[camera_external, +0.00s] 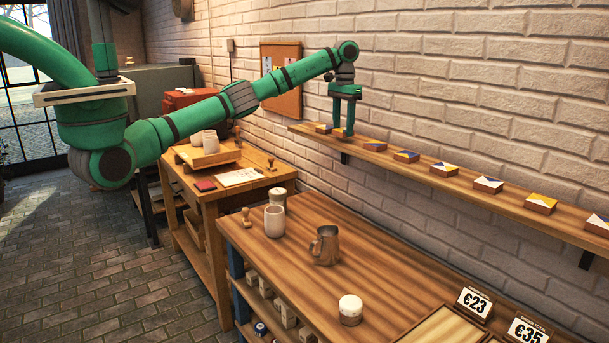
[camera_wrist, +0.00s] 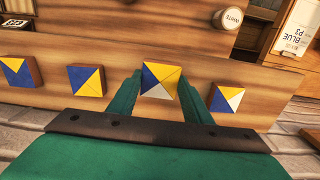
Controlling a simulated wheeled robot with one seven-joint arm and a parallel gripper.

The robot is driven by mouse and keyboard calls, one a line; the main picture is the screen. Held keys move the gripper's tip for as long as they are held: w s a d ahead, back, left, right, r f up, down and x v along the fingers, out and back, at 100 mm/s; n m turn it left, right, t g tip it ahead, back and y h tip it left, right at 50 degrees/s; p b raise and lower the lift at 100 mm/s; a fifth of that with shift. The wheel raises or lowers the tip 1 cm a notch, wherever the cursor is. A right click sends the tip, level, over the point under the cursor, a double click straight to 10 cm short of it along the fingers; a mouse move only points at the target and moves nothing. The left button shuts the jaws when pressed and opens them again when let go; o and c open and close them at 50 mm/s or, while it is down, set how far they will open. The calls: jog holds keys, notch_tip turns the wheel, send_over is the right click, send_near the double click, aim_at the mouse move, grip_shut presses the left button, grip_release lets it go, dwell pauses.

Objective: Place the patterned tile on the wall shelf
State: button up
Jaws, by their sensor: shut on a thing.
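My gripper (camera_external: 343,131) points down over the far end of the wall shelf (camera_external: 520,208). In the wrist view my gripper (camera_wrist: 160,105) is shut on a patterned tile (camera_wrist: 160,80) of blue, yellow and white triangles, one finger on each side. The tile sits at the shelf's surface, in line with the row; whether it touches the wood I cannot tell. In the external view the fingers partly hide this tile.
Similar tiles stand in a row on the shelf, with one (camera_wrist: 228,97) to the right and one (camera_wrist: 86,80) to the left, both apart from my fingers. Below, the wooden table (camera_external: 400,290) holds a metal pitcher (camera_external: 325,246) and a white cup (camera_external: 274,221).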

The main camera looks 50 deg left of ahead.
aim_at(343, 129)
jog(key=shift+f, duration=0.95)
jog(key=shift+f, duration=0.15)
jog(key=o, duration=1.1)
jog(key=shift+r, duration=6.1)
jog(key=shift+d, duration=0.1)
